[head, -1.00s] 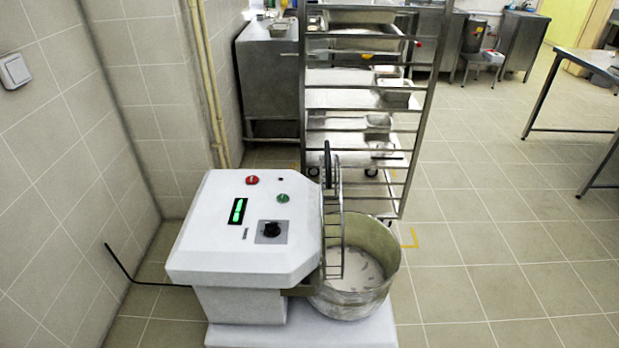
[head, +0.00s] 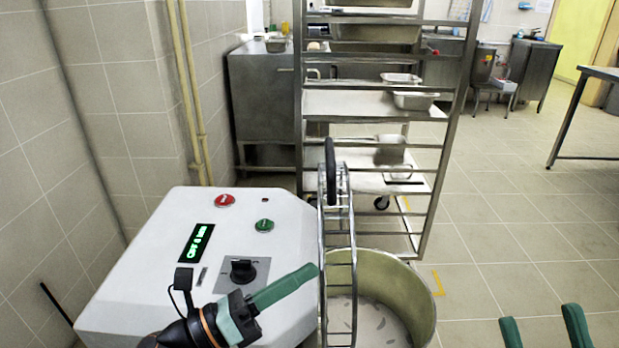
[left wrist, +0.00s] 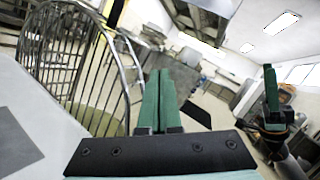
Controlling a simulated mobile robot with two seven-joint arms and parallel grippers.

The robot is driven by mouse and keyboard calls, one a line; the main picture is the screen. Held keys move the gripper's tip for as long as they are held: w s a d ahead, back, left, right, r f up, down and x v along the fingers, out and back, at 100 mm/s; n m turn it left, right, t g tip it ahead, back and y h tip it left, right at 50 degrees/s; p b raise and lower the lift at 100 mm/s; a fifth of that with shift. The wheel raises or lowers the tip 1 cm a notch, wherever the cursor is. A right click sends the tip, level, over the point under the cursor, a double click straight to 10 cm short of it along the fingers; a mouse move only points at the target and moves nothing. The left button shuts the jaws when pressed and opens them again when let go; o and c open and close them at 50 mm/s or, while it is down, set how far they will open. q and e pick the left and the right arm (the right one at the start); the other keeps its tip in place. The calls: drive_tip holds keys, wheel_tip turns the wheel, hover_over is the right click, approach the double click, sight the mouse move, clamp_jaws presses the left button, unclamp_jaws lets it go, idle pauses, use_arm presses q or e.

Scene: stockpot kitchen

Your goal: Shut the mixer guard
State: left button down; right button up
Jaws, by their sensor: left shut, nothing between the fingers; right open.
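The mixer guard (head: 338,255) is a wire cage with a black handle (head: 330,170). It stands raised, upright, at the left side of the metal bowl (head: 418,300), whose top is open. My left gripper (head: 315,270) is shut and empty, over the white mixer body, its tip close to the guard's left side. I cannot tell if it touches. In the left wrist view the guard (left wrist: 62,60) is left of my shut left fingers (left wrist: 158,75). My right gripper (head: 543,325) is open at the bottom right, apart from the guard.
The white mixer body (head: 130,262) has red and green buttons, a black knob and a lit display. A tall tray rack (head: 432,140) stands close behind the guard and bowl. A tiled wall (head: 95,120) is at left.

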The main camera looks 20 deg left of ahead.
use_arm(q)
drive_tip(key=w+a+r+m+t+y, duration=0.4)
drive_tip(key=w+a+m, duration=0.8)
drive_tip(key=m, duration=0.8)
use_arm(e)
drive_tip(key=w+d+f+m+g+h+p, duration=0.1)
drive_tip(key=w+f+m+g+h+p, duration=0.3)
drive_tip(key=f, duration=0.5)
drive_tip(key=w+d+f+m+g+h+p, duration=0.1)
drive_tip(key=w+f+m+h, duration=0.25)
drive_tip(key=f+h, duration=0.5)
use_arm(q)
drive_tip(key=w+d+r+g+y+p, duration=0.1)
drive_tip(key=w+d+r+p, duration=0.1)
drive_tip(key=w+d, duration=0.5)
drive_tip(key=shift+w+d+r+p, duration=0.15)
drive_tip(key=shift+w+r+p, duration=0.3)
drive_tip(key=shift+r, duration=0.35)
use_arm(e)
drive_tip(key=s+f+m+g, duration=0.1)
drive_tip(key=s+f+g, duration=0.3)
drive_tip(key=f, duration=0.4)
drive_tip(key=s+f+m+g, duration=0.2)
drive_tip(key=s+f+g, duration=0.2)
drive_tip(key=f, duration=0.5)
drive_tip(key=shift+a, duration=0.1)
